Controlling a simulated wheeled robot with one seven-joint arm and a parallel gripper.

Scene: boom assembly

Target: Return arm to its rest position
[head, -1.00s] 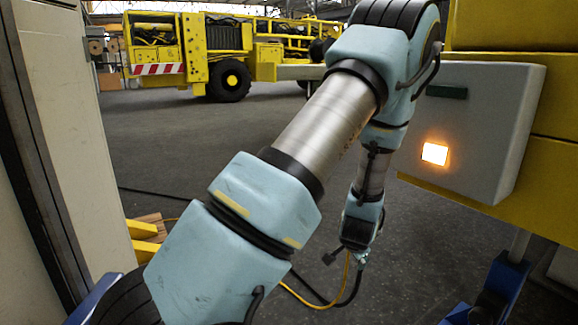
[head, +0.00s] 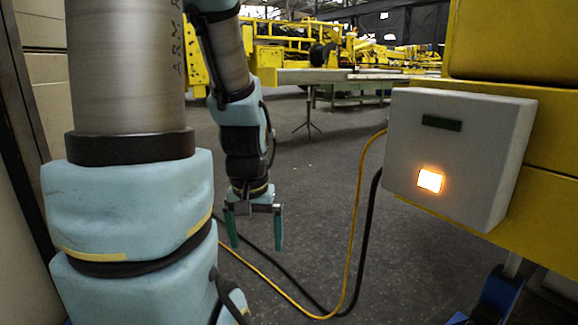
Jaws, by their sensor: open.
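My arm stands at the left of the head view, its light blue and metal links rising close to the camera and coming down again farther back. My gripper (head: 254,232) hangs at the end of the arm, pointing down, left of the middle. Its two green fingers are apart with nothing between them, above the dark floor. It is well clear of the grey-white box (head: 460,150) at the right.
The box has a lit orange-white square (head: 430,181) and a dark green strip (head: 442,123), and sits against a yellow structure (head: 560,225). A yellow cable (head: 361,200) and a black cable (head: 371,225) loop down to the floor. Yellow machinery (head: 285,35) and a table (head: 345,77) stand behind.

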